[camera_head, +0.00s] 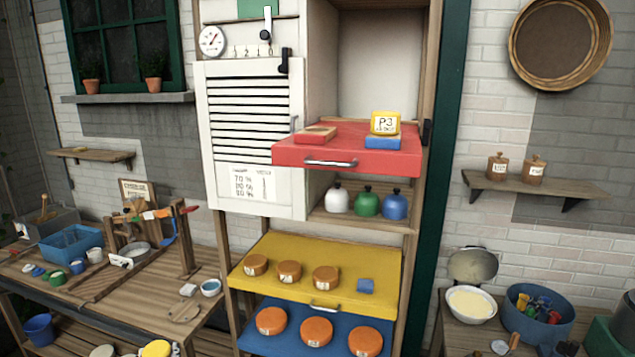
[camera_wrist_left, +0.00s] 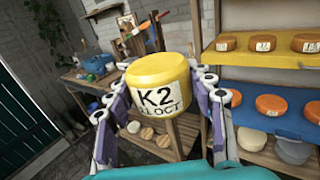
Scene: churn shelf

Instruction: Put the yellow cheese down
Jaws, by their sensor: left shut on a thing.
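A yellow cheese (camera_wrist_left: 158,72) labelled K2 and OCT fills the middle of the left wrist view. My left gripper (camera_wrist_left: 160,108) is shut on it, with a finger on each side. In the head view the held cheese (camera_head: 157,349) shows only in part at the bottom edge, left of the shelf, and little of the left gripper (camera_head: 172,349) is visible. I do not see my right gripper.
The blue shelf (camera_head: 285,345) below carries more orange cheeses. A cluttered wooden bench (camera_head: 150,285) stands at left. A blue tub (camera_head: 540,315) and white bowl (camera_head: 471,305) stand at right.

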